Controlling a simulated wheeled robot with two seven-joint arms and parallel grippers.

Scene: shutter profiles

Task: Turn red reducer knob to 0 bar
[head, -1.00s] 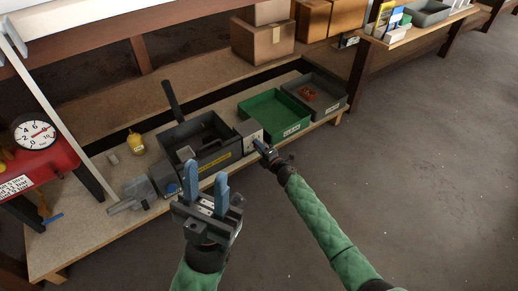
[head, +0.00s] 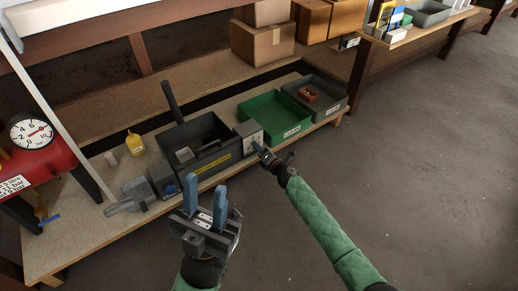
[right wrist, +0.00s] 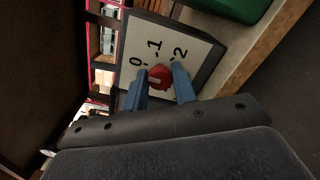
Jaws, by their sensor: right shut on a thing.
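The red reducer knob (right wrist: 160,76) sits on a white dial plate (right wrist: 180,42) marked 0, -1 and -2 in the right wrist view. My right gripper (right wrist: 159,84) is shut on the knob, with one blue finger on each side. A small pale mark shows on the knob; I cannot tell exactly which number it points to. In the head view the reducer is a small grey box (head: 251,132), with my right gripper (head: 263,155) at its front face, hiding the knob. My left gripper (head: 207,202) is open and empty in front of the bench.
A dark machine tray (head: 222,152) stands left of the reducer, and a green bin (head: 275,118) and a grey bin (head: 330,92) stand right. Floor at right is clear.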

